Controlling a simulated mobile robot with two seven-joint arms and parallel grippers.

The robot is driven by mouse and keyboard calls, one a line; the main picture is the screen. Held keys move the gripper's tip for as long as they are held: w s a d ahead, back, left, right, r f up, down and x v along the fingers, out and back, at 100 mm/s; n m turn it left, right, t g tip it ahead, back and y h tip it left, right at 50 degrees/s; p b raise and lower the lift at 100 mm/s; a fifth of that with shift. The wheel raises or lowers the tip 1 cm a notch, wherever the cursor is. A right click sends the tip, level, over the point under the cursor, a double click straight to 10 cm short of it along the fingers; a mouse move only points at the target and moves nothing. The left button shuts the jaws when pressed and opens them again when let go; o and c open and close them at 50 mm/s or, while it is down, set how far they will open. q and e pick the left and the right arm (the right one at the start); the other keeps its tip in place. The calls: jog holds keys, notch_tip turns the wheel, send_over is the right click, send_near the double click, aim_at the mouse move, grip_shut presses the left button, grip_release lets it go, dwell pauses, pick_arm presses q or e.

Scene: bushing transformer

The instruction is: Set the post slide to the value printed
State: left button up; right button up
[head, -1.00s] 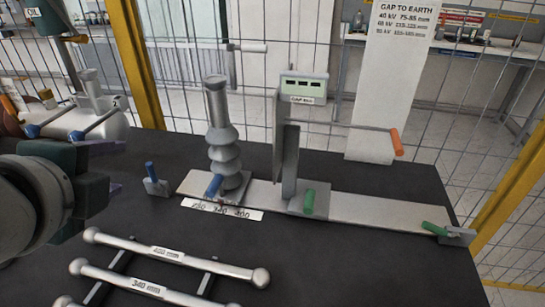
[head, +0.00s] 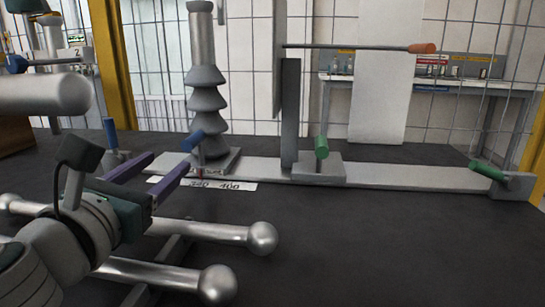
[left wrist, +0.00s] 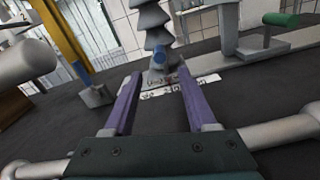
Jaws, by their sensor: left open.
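The grey post (head: 290,115) stands upright on a sliding foot with a green handle (head: 321,148), on a long pale rail (head: 400,175). To its left a ribbed grey bushing (head: 206,110) stands on a foot with a blue handle (head: 194,140). A white label strip (head: 232,186) lies before the bushing; 340 and 400 are readable, its left part hidden by my fingers. My left gripper (head: 170,162) is open and empty, just in front of the bushing foot. In the left wrist view its purple fingers (left wrist: 158,72) point at the blue handle (left wrist: 163,70), apart from it.
Silver ball-ended rods (head: 225,232) lie below my left gripper. A small blue-handled clamp (head: 112,145) stands left of the rail; a green-handled stop (head: 490,172) is at its right end. An orange-tipped rod (head: 424,48) sticks out from the post. The front right table is clear.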

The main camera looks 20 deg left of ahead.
aim_at(186, 146)
pick_arm(q)
jog(key=b+x, duration=0.1)
jog(key=x, duration=0.8)
jog(key=shift+r, duration=0.1)
grip_shut()
jog(key=shift+a, duration=0.1)
dwell(1.1)
